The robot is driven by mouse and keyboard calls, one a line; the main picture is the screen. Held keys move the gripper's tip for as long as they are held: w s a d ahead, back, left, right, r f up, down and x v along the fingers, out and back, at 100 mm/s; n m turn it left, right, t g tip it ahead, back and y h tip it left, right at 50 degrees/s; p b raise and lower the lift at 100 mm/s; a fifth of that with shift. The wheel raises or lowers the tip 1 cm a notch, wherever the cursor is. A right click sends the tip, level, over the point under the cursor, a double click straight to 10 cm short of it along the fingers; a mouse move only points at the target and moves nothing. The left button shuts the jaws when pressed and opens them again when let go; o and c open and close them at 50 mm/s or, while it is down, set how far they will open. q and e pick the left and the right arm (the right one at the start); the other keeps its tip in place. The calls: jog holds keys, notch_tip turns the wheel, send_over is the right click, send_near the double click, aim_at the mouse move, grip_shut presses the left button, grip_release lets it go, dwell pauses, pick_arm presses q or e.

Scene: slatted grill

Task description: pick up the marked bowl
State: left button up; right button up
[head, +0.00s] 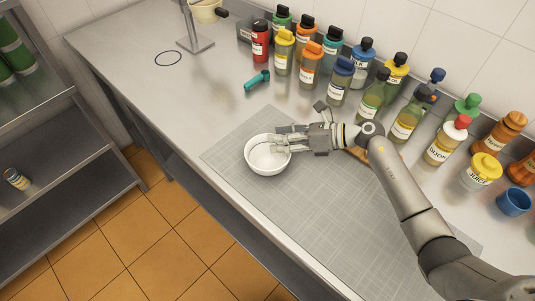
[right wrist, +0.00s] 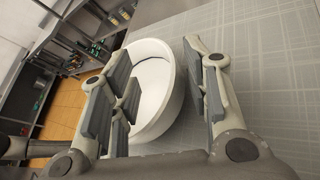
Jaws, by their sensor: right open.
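A white bowl (head: 268,160) stands upright on a grey slatted grill mat (head: 330,215) on the steel counter. My right gripper (head: 284,139) is at the bowl's far right rim, reaching over it from the right. In the right wrist view the bowl (right wrist: 155,85) lies between the spread fingers of my right gripper (right wrist: 165,90). One finger side is over the bowl's inside and the other is outside its wall. The gripper is open; I cannot tell whether a finger touches the rim. The bowl looks empty. My left gripper is not in view.
Several bottles (head: 310,62) line the wall side of the counter (head: 130,50). A teal tool (head: 257,80) and a blue ring mark (head: 168,58) lie left of them. A blue cup (head: 513,202) stands at the right. The mat left of my arm is clear.

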jog(key=shift+d, duration=0.1)
jog(key=shift+c, duration=1.3)
grip_shut()
jog(key=shift+r, duration=0.15)
jog(key=shift+r+b, duration=0.45)
jog(key=shift+r, duration=0.1)
jog(key=s+d+r+b, duration=0.5)
jog(key=s+d+r, duration=0.1)
jog(key=s+r, duration=0.5)
jog(key=shift+s+d+r, duration=0.35)
jog(key=shift+s+d, duration=0.05)
jog(key=shift+s, duration=0.25)
